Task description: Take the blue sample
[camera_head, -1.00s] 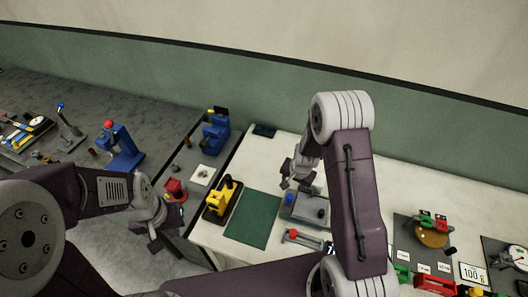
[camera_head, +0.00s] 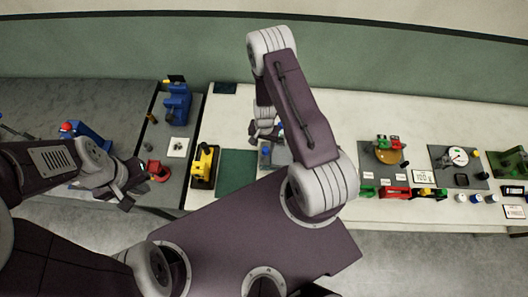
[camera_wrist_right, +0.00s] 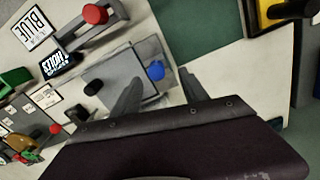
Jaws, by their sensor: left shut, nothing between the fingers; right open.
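In the head view the blue piece (camera_head: 265,152) shows small beside the grey plate (camera_head: 281,156), partly hidden by my right arm. My right gripper (camera_head: 262,131) is over that plate; in the wrist view its fingers (camera_wrist_right: 160,92) are spread, with the blue piece just beyond the gap and nothing held. My left gripper (camera_head: 126,196) is shut and empty at the left, near a red block (camera_head: 158,171).
A green mat (camera_head: 237,172) and a yellow device (camera_head: 203,166) lie left of the plate. A turntable stand (camera_head: 386,155) and a dial scale (camera_head: 457,157) stand further right on the white table.

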